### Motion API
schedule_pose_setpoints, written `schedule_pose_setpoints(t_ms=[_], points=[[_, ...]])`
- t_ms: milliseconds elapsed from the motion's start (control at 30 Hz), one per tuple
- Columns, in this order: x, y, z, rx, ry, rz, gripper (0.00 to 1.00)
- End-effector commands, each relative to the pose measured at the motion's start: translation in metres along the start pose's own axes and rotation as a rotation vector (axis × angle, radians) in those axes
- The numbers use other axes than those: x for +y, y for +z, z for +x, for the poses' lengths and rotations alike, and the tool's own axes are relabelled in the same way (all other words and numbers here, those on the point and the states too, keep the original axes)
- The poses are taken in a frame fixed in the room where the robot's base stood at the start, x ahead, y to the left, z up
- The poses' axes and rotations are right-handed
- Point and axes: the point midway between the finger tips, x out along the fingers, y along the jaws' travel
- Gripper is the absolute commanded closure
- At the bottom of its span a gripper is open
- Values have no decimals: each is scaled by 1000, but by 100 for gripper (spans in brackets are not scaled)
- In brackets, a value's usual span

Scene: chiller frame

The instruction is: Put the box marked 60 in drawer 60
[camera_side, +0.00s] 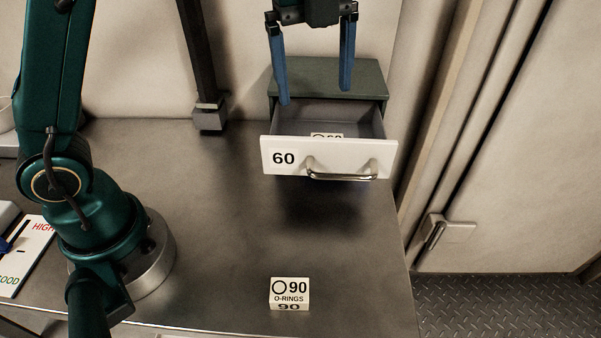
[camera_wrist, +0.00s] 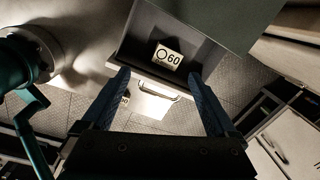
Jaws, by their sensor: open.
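The drawer marked 60 (camera_side: 340,160) is pulled out of its dark green cabinet (camera_side: 335,75) at the back right of the bench. The box marked 60 (camera_side: 327,136) lies inside the drawer, and only its top edge shows over the drawer front. In the wrist view the box (camera_wrist: 167,59) lies label up on the drawer floor, and the drawer front (camera_wrist: 152,104) shows nearer my gripper. My gripper (camera_side: 315,95) is open and empty above the drawer. Its blue fingers are apart and do not touch the box in the wrist view (camera_wrist: 160,85).
A box marked 90 O-RINGS (camera_side: 289,293) stands on the metal bench (camera_side: 220,240) near its front edge. A dark post (camera_side: 209,115) stands left of the cabinet. A card reading HIGH and GOOD (camera_side: 25,255) lies at the far left. The middle of the bench is clear.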

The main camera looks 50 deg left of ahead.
Motion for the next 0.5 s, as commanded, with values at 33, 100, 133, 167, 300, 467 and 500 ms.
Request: schedule_pose_setpoints(t_ms=[33,100,133,167,300,467,500], points=[[12,1,-8,-8,-30,-129,7],[26,1,-15,-12,-73,-323,7],[32,1,-17,-11,-91,-406,7],[39,1,-18,-10,-110,-489,7],[71,-2,-20,16,-197,-873,7],[108,-8,-9,80,-294,-1305,7],[117,-9,-5,102,-317,-1406,7]])
